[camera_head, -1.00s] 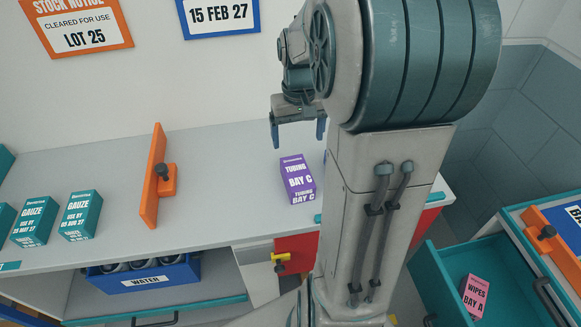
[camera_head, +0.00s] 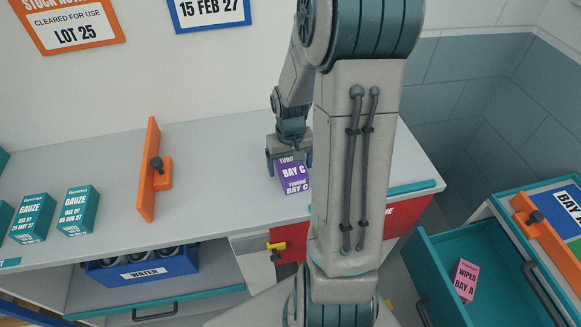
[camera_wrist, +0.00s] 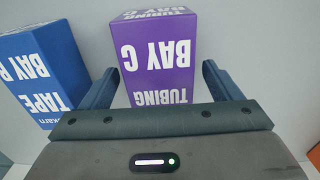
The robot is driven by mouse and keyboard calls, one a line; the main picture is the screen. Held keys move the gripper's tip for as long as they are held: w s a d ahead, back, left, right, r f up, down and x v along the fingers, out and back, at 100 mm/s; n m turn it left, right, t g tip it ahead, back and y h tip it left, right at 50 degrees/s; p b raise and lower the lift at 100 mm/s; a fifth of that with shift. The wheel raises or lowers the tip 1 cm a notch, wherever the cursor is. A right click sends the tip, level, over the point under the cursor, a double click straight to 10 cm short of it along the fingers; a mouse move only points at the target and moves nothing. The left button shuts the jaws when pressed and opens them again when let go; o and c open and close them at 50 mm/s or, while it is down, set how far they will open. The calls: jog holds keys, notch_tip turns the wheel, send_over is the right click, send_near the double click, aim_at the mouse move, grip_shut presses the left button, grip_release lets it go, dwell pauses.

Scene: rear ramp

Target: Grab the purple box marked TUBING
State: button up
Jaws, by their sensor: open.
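The purple box marked TUBING, BAY C (camera_head: 294,180) stands on the grey counter, right of the orange divider. My gripper (camera_head: 289,166) is above it, with its jaws open and partly covering the box's top in the head view. In the wrist view the purple box (camera_wrist: 153,55) shows upside down, ahead of and between the two open fingers (camera_wrist: 158,85). I cannot tell whether the fingers touch it.
A blue TAPE box (camera_wrist: 38,75) stands close beside the purple box in the wrist view. An orange divider (camera_head: 151,170) and teal GAUZE boxes (camera_head: 78,210) are left on the counter. An open teal drawer (camera_head: 470,240) with a pink WIPES box (camera_head: 466,280) is lower right.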

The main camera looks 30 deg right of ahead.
jog(key=shift+f, duration=0.15)
jog(key=c, duration=1.2)
